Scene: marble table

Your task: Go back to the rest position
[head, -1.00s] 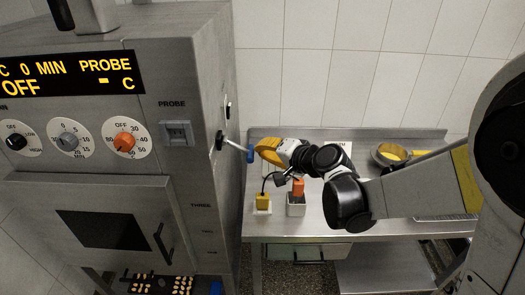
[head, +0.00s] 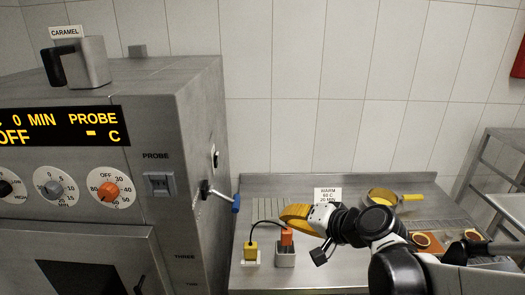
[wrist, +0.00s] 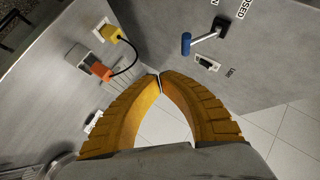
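My gripper (head: 287,214) has yellow ribbed fingers and is over the steel table, to the right of the oven. In the wrist view my gripper (wrist: 160,77) has its fingertips together with nothing between them. The blue-ended lever (head: 236,203) sticks out from the oven's side, left of the gripper and apart from it. It also shows in the wrist view (wrist: 186,44), beyond the fingertips. The arm stretches in from the lower right of the head view.
The oven (head: 185,110) stands at the left, with a caramel-labelled jug (head: 85,62) on top. On the table (head: 350,185) are a yellow probe plug (head: 250,249), an orange block in a grey holder (head: 286,258), a sign (head: 327,195) and a yellow-handled pan (head: 380,198). A rack (head: 500,165) stands right.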

